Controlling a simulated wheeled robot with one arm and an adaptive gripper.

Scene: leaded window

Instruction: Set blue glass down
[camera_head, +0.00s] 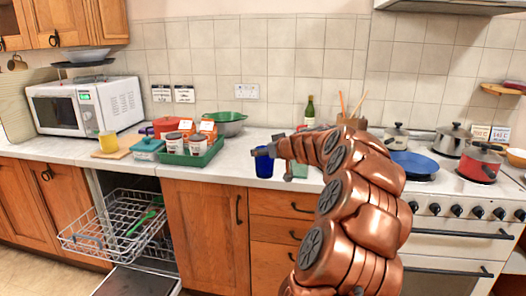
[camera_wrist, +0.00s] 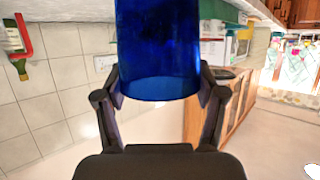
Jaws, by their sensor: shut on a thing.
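The blue glass (camera_head: 264,167) is a deep blue tumbler, upright near the front edge of the white worktop in the head view. My gripper (camera_head: 267,151) is shut on it from the right, at its upper part. In the wrist view the glass (camera_wrist: 157,45) fills the top middle, with the dark fingers of my gripper (camera_wrist: 159,88) pressed on either side of it. I cannot tell whether its base touches the worktop (camera_head: 240,165) or hangs just above it. My copper arm hides the worktop to the right of the glass.
A green tray (camera_head: 190,158) with jars stands left of the glass. A green colander (camera_head: 229,123), a bottle (camera_head: 310,111) and a utensil pot (camera_head: 351,121) stand behind. The open dishwasher rack (camera_head: 118,225) juts out below left. Pans (camera_head: 414,163) sit on the hob at right.

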